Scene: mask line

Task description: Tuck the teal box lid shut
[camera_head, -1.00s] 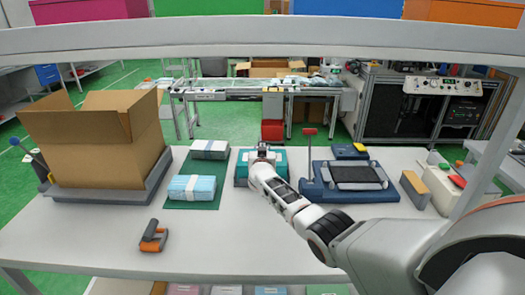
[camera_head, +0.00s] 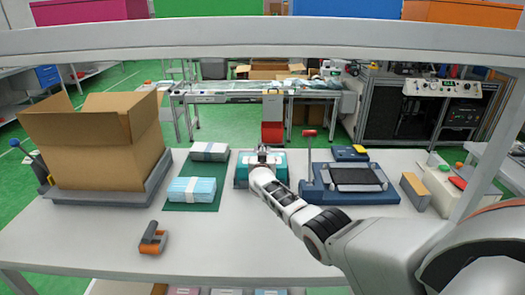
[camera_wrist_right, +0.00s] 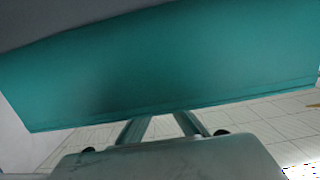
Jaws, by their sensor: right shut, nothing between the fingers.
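The teal box (camera_head: 279,162) lies on the middle of the white table in the head view. My right gripper (camera_head: 263,152) is at the box, and its wrist covers much of the box's middle. In the right wrist view a broad teal panel (camera_wrist_right: 170,70) fills the upper part, close to the camera. The gripper's two fingers (camera_wrist_right: 160,126) reach up to the panel's lower edge; they are shut with nothing between them. I cannot tell whether the fingertips touch the panel or whether the lid is fully closed. My left gripper is not in view.
An open cardboard box (camera_head: 105,150) stands on the left. Packs of blue masks (camera_head: 191,190) and white masks (camera_head: 209,151) lie left of the teal box. A blue device (camera_head: 315,192) with a red-topped lever stands close on the right. An orange-grey tool (camera_head: 152,238) lies in front.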

